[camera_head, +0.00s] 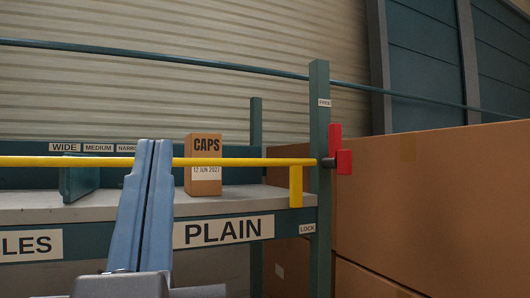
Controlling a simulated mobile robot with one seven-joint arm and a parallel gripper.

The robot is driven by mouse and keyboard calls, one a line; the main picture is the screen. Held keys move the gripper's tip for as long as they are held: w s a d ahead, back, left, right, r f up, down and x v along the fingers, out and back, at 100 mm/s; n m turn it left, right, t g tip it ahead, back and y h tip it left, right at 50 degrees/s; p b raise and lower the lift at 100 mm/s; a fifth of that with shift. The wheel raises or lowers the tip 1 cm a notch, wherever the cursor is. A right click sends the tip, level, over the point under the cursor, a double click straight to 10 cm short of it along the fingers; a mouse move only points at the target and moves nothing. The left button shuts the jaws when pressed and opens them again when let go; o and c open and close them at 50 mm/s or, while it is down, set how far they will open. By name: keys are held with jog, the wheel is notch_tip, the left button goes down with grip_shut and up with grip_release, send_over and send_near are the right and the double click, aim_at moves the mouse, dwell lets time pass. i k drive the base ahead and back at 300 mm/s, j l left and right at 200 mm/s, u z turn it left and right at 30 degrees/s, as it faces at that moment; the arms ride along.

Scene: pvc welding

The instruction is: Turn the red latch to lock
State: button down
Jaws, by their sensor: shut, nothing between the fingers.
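The red latch (344,162) sits on the right side of the teal post (319,230), on a short dark pivot at the height of the yellow bar. One red part points up beside the post; a squarer block is at the pivot. A "FREE" label (324,102) is above it on the post, and a "LOCK" label (307,229) is below it. My gripper (154,148), with two long blue fingers, is shut and empty. It points upward in front of the yellow bar, well left of the latch. Whether it touches the bar, I cannot tell.
The yellow bar (240,162) runs across the shelf front to the post, with a short yellow piece (296,187) hanging down. A "CAPS" box (204,180) stands on the shelf (100,208) behind the bar. Large brown cartons (440,200) fill the right side beyond the latch.

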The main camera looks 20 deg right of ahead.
aim_at(338, 158)
jog(key=k+z, duration=0.1)
jog(key=z, duration=0.65)
jog(key=i+u, duration=0.35)
jog(key=i, duration=0.45)
